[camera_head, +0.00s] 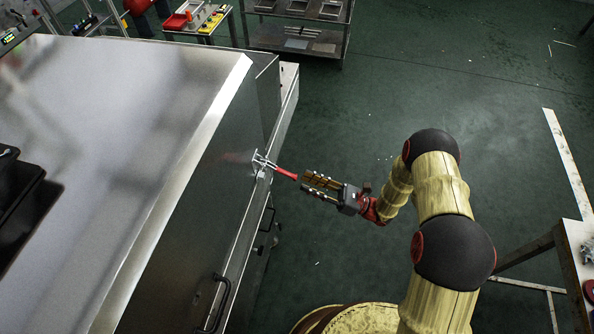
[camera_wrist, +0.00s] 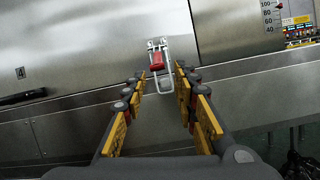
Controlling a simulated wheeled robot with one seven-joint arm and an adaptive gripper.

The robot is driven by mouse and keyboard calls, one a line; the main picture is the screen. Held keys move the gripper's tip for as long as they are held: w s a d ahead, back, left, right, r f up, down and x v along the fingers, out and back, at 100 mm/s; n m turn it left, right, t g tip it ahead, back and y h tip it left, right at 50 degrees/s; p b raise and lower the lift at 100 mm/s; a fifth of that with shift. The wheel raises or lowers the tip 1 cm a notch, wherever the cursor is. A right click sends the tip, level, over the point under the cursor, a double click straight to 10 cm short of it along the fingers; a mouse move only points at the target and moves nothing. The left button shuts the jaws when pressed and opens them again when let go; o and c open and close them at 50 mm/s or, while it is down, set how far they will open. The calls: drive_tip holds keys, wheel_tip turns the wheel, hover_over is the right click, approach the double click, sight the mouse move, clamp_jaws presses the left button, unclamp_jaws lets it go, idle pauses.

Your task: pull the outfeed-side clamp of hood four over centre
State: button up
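The clamp (camera_head: 262,164) is a bright metal toggle latch with a red handle (camera_head: 286,174) on the side wall of the steel hood (camera_head: 205,190). The handle sticks outward from the wall toward my gripper (camera_head: 306,184). In the wrist view the clamp (camera_wrist: 157,45) sits near the top centre, its red grip (camera_wrist: 157,61) facing me and a wire loop hanging below. A "4" label (camera_wrist: 20,73) marks the panel to its left. My gripper (camera_wrist: 160,76) is open, with the clamp seen between and beyond its fingertips. No contact is visible.
A black bar handle (camera_head: 219,304) sits lower on the hood side. A temperature scale (camera_wrist: 273,16) and a control strip (camera_wrist: 300,32) are at the right in the wrist view. A shelf rack (camera_head: 300,40) stands at the back.

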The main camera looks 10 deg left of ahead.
sight(288, 173)
drive_tip(key=x, duration=0.2)
drive_tip(key=b+x, duration=0.1)
drive_tip(key=x, duration=0.4)
drive_tip(key=shift+s+a+r+b, duration=0.15)
drive_tip(key=shift+a+r+b, duration=0.15)
drive_tip(key=shift+r+b, duration=0.1)
drive_tip(key=shift+c, duration=1.3)
clamp_jaws()
